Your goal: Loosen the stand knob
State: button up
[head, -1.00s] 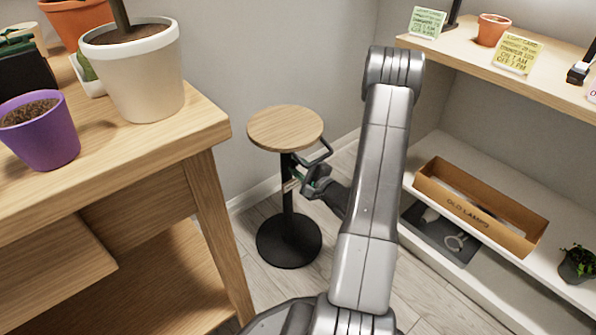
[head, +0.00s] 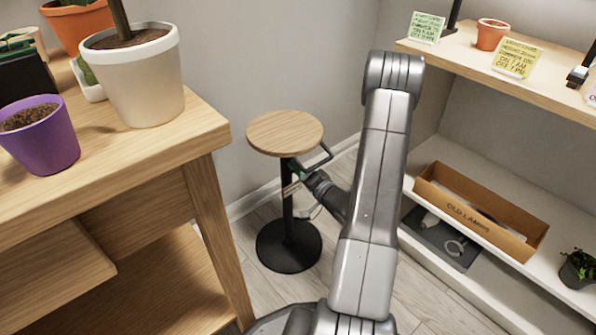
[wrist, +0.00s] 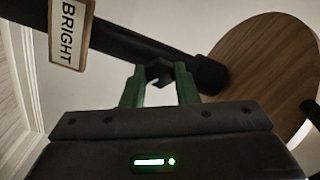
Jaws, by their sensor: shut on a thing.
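The stand has a round wooden top (head: 285,132), a black post (head: 288,210) and a round black base (head: 289,247). It stands upright on the floor. In the wrist view the post (wrist: 130,42) runs across the picture, with the wooden top (wrist: 255,60) at the right. The dark knob (wrist: 159,73) sticks out from the post between the two green fingers. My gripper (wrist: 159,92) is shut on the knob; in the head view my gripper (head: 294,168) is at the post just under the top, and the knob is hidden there.
A label reading BRIGHT (wrist: 71,32) is on the post. A wooden table (head: 190,140) with pots is close on the left. A shelf unit (head: 440,160) with a cardboard box (head: 480,212) is on the right. Floor is free around the base.

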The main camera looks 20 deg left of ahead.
jog(key=n, duration=0.6)
jog(key=shift+n, duration=0.3)
dwell(0.4)
jog(key=o, duration=1)
jog(key=shift+s+d, duration=0.1)
jog(key=p+v, duration=0.2)
jog(key=v, duration=1.1)
jog(key=shift+s+d, duration=0.1)
jog(key=shift+d, duration=0.1)
